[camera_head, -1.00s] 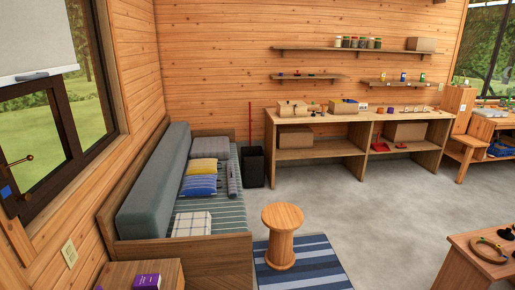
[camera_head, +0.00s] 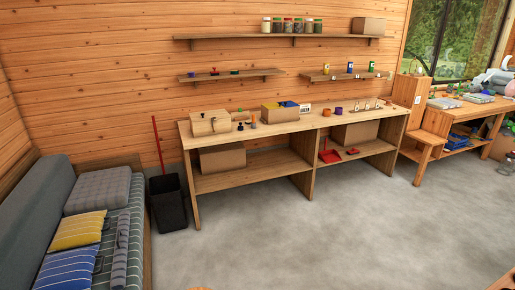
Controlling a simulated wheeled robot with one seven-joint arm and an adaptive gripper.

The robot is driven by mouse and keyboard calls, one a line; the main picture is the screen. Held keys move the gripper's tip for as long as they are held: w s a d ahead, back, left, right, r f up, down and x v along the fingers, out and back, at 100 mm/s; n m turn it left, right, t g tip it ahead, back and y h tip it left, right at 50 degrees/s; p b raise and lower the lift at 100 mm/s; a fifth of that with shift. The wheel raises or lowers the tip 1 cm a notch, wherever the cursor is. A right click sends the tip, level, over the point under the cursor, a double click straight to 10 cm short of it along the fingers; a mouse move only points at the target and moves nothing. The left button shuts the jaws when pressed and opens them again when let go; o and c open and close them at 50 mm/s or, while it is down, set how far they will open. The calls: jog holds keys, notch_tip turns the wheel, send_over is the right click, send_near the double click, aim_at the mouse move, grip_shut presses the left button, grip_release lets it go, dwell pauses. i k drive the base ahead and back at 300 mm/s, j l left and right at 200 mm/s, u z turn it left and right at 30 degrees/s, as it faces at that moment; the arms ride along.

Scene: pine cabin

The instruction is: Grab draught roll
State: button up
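A long, narrow grey roll, which looks like the draught roll (camera_head: 121,250), lies on the striped mattress of the daybed at the lower left. It runs lengthwise near the daybed's right edge, beside the cushions. A short dark strap or loop seems to lie next to it, too small to make out. My gripper is not in view.
On the daybed are a grey cushion (camera_head: 98,190), a yellow cushion (camera_head: 76,230) and a blue striped cushion (camera_head: 66,270). A black bin (camera_head: 168,203) stands between the daybed and the wooden workbench (camera_head: 255,133). The grey floor (camera_head: 330,235) in front is clear.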

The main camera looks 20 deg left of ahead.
aim_at(118, 278)
jog(key=i+j+u, duration=0.2)
jog(key=i, duration=0.3)
jog(key=i+l+u, duration=0.15)
jog(key=i, duration=0.3)
jog(key=i+u, duration=0.2)
jog(key=i, duration=0.3)
jog(key=i+l+u, duration=0.15)
jog(key=i, duration=0.35)
jog(key=i+l+u, duration=0.2)
jog(key=i, duration=0.25)
jog(key=i+j+u, duration=0.2)
jog(key=i+u, duration=0.25)
jog(key=i+j+u, duration=0.1)
jog(key=i+u, duration=0.15)
jog(key=u, duration=0.2)
jog(key=i+u, duration=0.45)
jog(key=i+l+u, duration=0.2)
jog(key=u, duration=0.2)
jog(key=i+l+u, duration=0.3)
jog(key=u, duration=0.15)
jog(key=i+l+u, duration=0.1)
jog(key=i+u, duration=0.3)
jog(key=i+l+u, duration=0.15)
jog(key=i+u, duration=0.3)
jog(key=i+l+u, duration=0.25)
jog(key=u, duration=0.15)
